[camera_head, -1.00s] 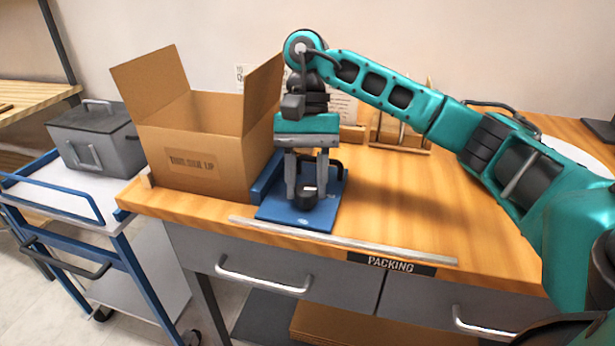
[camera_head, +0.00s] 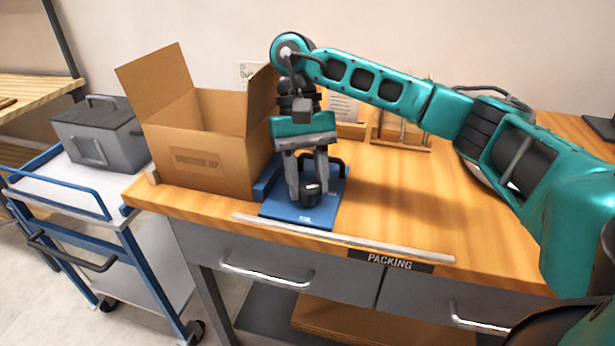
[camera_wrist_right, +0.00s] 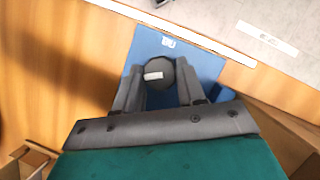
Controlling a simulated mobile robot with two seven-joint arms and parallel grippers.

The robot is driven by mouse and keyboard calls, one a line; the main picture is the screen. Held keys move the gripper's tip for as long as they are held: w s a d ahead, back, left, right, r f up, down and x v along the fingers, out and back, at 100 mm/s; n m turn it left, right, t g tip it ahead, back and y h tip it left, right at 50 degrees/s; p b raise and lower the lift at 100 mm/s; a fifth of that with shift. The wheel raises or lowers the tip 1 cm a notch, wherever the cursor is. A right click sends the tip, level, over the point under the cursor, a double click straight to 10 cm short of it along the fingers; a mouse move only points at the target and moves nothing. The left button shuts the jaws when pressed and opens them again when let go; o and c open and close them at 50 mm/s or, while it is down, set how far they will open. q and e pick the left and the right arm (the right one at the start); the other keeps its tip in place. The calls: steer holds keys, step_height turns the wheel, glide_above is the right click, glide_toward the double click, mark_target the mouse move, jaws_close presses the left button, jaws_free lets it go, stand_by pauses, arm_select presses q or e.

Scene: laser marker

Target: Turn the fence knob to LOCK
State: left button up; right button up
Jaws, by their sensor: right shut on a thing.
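The fence knob (camera_head: 310,192) is a dark round knob with a pale mark on its top. It stands on a blue plate (camera_head: 288,211) near the front edge of the bench. My right gripper (camera_head: 307,195) points down and is shut on the knob, one finger on each side. In the right wrist view, the knob (camera_wrist_right: 157,75) sits between the fingers of the gripper (camera_wrist_right: 159,90), and its pale mark lies almost level across the picture. A small white label on the plate shows beyond it; I cannot read it. My left gripper is not in view.
An open cardboard box (camera_head: 205,150) stands just left of the plate. A dark handle (camera_head: 335,163) rises behind the knob. A metal strip (camera_head: 340,240) runs along the bench front. A blue cart (camera_head: 60,185) with a grey case (camera_head: 100,135) stands left. The bench right of the plate is clear.

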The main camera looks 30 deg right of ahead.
mark_target(307, 185)
steer(key=o, duration=1.1)
steer(key=shift+c, duration=0.2)
steer(key=shift+r, duration=0.55)
step_height(307, 185, up, 5)
steer(key=p, duration=0.2)
steer(key=shift+r+p, duration=0.2)
steer(key=shift+p, duration=0.15)
arm_select(q)
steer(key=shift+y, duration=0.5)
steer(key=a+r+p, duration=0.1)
steer(key=p, duration=0.1)
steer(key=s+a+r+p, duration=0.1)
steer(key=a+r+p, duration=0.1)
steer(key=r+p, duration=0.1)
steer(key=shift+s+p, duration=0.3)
steer(key=shift+p, duration=0.05)
arm_select(e)
step_height(307, 185, up, 14)
steer(key=shift+f, duration=0.25)
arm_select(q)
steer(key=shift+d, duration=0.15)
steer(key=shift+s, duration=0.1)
